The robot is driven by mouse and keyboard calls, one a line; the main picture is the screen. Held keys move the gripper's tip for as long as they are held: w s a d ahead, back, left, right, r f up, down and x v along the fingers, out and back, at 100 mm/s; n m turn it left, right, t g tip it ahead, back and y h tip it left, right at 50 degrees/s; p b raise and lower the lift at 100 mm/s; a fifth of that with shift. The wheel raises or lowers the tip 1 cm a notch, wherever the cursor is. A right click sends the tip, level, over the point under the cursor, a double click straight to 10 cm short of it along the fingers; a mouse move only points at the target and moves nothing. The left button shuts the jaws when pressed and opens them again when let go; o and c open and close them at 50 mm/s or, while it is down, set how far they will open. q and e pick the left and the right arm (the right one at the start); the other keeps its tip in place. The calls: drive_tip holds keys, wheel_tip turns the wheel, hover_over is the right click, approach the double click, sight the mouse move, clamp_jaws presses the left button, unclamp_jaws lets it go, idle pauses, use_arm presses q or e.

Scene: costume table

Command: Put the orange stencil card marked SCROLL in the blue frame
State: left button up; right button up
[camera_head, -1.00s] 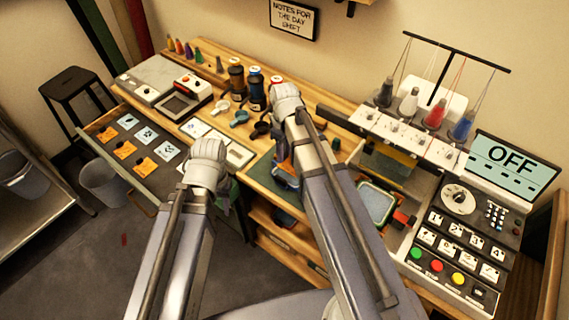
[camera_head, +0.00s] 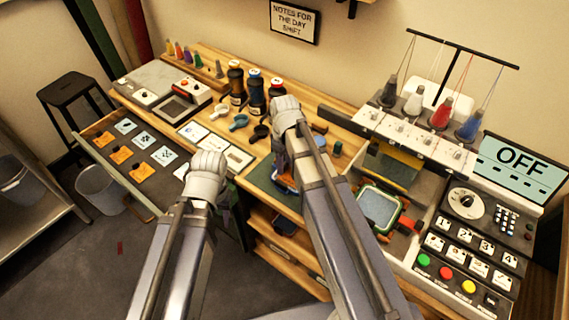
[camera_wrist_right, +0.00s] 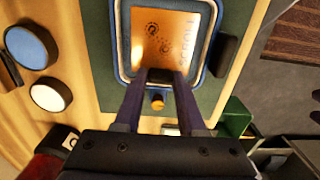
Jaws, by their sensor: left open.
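The blue frame (camera_wrist_right: 122,42) lies on a green mat in the right wrist view. The orange card (camera_wrist_right: 165,38) lies within its outline, with dark swirl marks and sideways lettering that looks like SCROLL. Whether it sits flat in the frame cannot be told. My right gripper (camera_wrist_right: 162,75) has both fingertips at the card's near edge, over the frame's near side; its grip on the card is unclear. In the head view my right arm mostly hides the frame (camera_head: 284,184). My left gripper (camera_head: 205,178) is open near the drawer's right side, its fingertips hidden.
An open drawer (camera_head: 150,200) at left holds several orange and pale cards.

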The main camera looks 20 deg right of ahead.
sight(285, 165)
drive_tip(key=o, duration=0.4)
drive_tip(key=shift+r, duration=0.2)
wheel_tip(285, 165, up, 12)
drive_tip(key=p, duration=1.3)
drive_tip(key=s+a+m, duration=0.1)
drive_tip(key=s+a, duration=0.2)
drive_tip(key=s, duration=0.1)
drive_tip(key=s+a+m, duration=0.1)
drive_tip(key=s+a, duration=0.3)
drive_tip(key=s, duration=0.1)
drive_tip(key=s+a+m+h, duration=0.1)
drive_tip(key=s+a, duration=0.2)
drive_tip(key=s, duration=0.2)
drive_tip(key=shift+s+a+r+m+b, duration=0.15)
drive_tip(key=shift+a+m+b, duration=0.15)
drive_tip(key=shift+m, duration=0.1)
